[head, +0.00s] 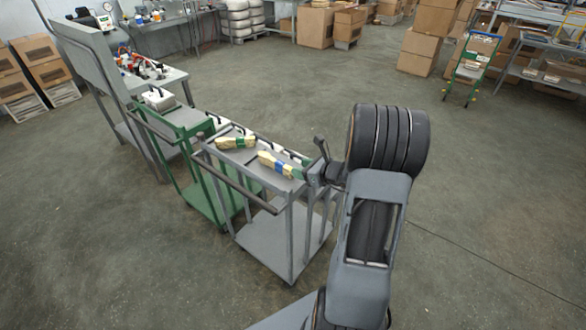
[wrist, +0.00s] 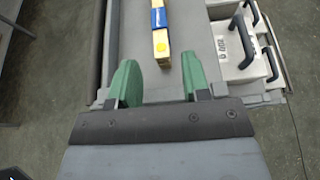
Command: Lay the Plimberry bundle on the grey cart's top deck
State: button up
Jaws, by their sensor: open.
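The grey cart (head: 262,216) stands in front of me, and two pale wooden bundles lie on its top deck (head: 240,157). One bundle has a blue band (head: 270,160); the other has a green band (head: 236,142) and lies farther back. I cannot read a name on either. My gripper (head: 302,170) is over the deck's near right end, open and empty. In the wrist view its green fingers (wrist: 159,66) are apart.
White boxes with black handles (wrist: 235,45) line the deck's right side, close to my right finger. A cluttered workbench (head: 170,77) is beyond. Open floor lies to the right.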

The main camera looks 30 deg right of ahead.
jog(key=v, duration=0.6)
jog(key=s+a+r+n+g+y, duration=0.1)
jog(key=s+a+r+n+g, duration=0.15)
jog(key=a+n, duration=0.4)
jog(key=s+a+r+n+g+y, duration=0.1)
jog(key=s+a+n+g, duration=0.1)
jog(key=a+n+g, duration=0.35)
jog(key=s+a+r+n+h, duration=0.2)
jog(key=s+a+n+h, duration=0.1)
jog(key=n, duration=0.6)
jog(key=s+a+r+n+h, duration=0.2)
jog(key=s+n, duration=0.4)
jog(key=n, duration=0.4)
jog(key=a+h, duration=0.1)
jog(key=h, duration=0.1)
jog(key=shift+a+g+h, duration=0.3)
